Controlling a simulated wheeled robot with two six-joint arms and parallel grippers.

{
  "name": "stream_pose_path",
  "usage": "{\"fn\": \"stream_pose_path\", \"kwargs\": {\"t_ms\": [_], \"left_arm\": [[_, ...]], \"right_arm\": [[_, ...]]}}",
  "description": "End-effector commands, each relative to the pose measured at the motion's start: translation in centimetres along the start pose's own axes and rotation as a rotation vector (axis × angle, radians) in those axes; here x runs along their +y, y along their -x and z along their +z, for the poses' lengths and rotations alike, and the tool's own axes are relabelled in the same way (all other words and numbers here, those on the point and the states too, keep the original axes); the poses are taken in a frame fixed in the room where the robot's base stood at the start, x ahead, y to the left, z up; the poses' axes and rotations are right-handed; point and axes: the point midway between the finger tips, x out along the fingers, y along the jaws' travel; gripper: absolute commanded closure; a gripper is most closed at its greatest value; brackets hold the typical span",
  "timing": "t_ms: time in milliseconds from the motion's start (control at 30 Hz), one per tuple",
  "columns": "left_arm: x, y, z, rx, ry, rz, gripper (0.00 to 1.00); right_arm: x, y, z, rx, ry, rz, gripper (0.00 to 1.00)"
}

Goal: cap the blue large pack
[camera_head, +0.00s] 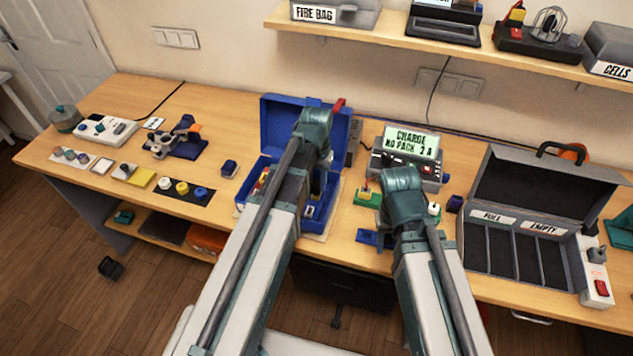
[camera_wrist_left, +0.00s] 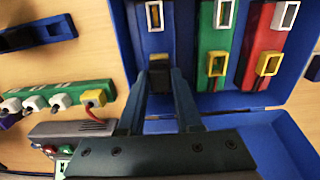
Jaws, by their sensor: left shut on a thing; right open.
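The blue large pack (camera_wrist_left: 154,40) lies in the open blue case (camera_wrist_left: 300,112), beside a green pack (camera_wrist_left: 214,38) and a red pack (camera_wrist_left: 263,42) in the left wrist view. My left gripper (camera_wrist_left: 160,78) is shut on a small dark cap-like piece (camera_wrist_left: 160,74) at the yellow-edged end of the blue pack. Whether the piece is seated or only touching, I cannot tell. In the head view my left wrist (camera_head: 315,130) hides much of the case. My right gripper (camera_head: 401,190) hangs over the table right of the case, open, its fingers mostly hidden.
A green strip with white and yellow plugs (camera_wrist_left: 62,97) lies beside the case, near the charger (camera_head: 410,150). A blue bracket (camera_wrist_left: 40,35) lies closer to the front edge. An open grey box (camera_head: 530,225) stands right. Small parts and mats fill the left table.

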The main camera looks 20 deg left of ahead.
Motion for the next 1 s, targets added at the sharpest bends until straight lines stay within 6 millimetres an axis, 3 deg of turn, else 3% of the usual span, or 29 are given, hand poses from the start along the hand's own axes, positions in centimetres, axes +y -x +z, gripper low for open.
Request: {"fn": "stream_pose_path", "kwargs": {"t_ms": [567, 600, 767, 800, 1000], "left_arm": [[0.0, -1.5, 0.0, 0.0, 0.0, 0.0, 1.0], [0.0, -1.5, 0.0, 0.0, 0.0, 0.0, 0.65], [0.0, -1.4, 0.0, 0.0, 0.0, 0.0, 0.36], [0.0, -1.4, 0.0, 0.0, 0.0, 0.0, 0.31], [0.0, -1.4, 0.0, 0.0, 0.0, 0.0, 0.31]], "right_arm": [[-0.1, -1.5, -0.1, 0.0, 0.0, 0.0, 0.5], [-0.1, -1.5, -0.1, 0.0, 0.0, 0.0, 0.5], [-0.1, -1.4, -0.1, 0.0, 0.0, 0.0, 0.5], [-0.1, -1.4, -0.1, 0.0, 0.0, 0.0, 0.5], [-0.1, -1.4, -0.1, 0.0, 0.0, 0.0, 0.5]]}}
